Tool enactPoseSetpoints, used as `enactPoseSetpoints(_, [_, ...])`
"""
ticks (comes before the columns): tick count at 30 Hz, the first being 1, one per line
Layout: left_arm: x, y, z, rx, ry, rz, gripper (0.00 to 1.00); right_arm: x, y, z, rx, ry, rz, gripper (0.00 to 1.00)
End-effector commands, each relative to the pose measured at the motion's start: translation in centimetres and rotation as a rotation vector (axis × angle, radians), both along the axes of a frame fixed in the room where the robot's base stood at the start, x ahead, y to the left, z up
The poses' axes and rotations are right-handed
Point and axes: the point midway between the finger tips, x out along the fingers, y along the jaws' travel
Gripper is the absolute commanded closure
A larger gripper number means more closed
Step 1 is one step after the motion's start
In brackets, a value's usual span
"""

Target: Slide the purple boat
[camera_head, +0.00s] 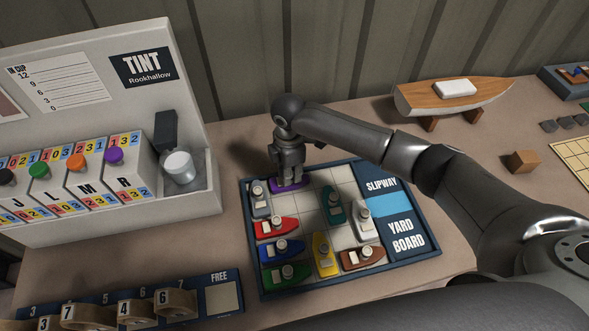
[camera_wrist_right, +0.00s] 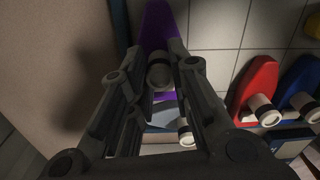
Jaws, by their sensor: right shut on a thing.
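The purple boat (camera_head: 287,186) is at the top left of the yard board (camera_head: 310,288) in the head view, partly hidden under my right gripper (camera_head: 289,178). The right wrist view shows the purple hull (camera_wrist_right: 157,28) and its round funnel (camera_wrist_right: 160,72) between the two fingers. My right gripper (camera_wrist_right: 160,88) is shut on the purple boat's funnel. The boat appears to rest on the board's tiled floor. My left gripper is not in view.
A grey boat (camera_head: 260,202) is just below the purple one. Red (camera_head: 276,228), blue (camera_head: 280,250), green (camera_head: 284,275), yellow (camera_head: 325,254), teal (camera_head: 333,207), white (camera_head: 364,218) and brown (camera_head: 362,258) boats share the board. Bare tiles lie right of the purple boat.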

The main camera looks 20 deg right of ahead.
Motion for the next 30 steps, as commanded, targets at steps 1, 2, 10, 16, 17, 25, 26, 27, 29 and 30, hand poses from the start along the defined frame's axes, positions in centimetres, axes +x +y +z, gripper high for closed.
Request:
enactPoseSetpoints(1, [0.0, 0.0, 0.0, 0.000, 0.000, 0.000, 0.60, 0.0, 0.0, 0.0, -0.001, -0.001, -0.001, 1.00])
enactPoseSetpoints(2, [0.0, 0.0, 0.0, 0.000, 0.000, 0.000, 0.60, 0.0, 0.0, 0.0, -0.001, -0.001, -0.001, 1.00])
enactPoseSetpoints(10, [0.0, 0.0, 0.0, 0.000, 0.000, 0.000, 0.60, 0.0, 0.0, 0.0, -0.001, -0.001, -0.001, 0.57])
enactPoseSetpoints(16, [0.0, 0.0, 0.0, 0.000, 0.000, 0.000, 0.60, 0.0, -0.1, 0.0, -0.001, -0.001, 0.000, 0.57])
enactPoseSetpoints(17, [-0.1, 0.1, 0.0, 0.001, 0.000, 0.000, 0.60, 0.0, -0.1, 0.1, -0.001, -0.001, 0.000, 0.57])
enactPoseSetpoints(25, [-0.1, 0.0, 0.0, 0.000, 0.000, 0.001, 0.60, 0.1, 0.0, 3.2, 0.001, -0.004, 0.001, 0.57])
enactPoseSetpoints(26, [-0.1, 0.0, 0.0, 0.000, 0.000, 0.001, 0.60, 0.1, 0.0, 3.8, 0.001, -0.004, 0.001, 0.57])
enactPoseSetpoints(27, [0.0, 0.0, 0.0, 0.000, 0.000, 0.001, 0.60, 0.2, 0.0, 4.8, 0.002, -0.006, 0.001, 0.57])
enactPoseSetpoints(29, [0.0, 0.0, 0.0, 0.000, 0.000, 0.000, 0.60, 0.1, 0.0, 6.1, 0.001, -0.006, 0.001, 0.57])
enactPoseSetpoints(30, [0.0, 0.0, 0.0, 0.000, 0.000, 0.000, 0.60, 0.1, -0.1, 7.0, 0.000, -0.004, 0.000, 0.57])
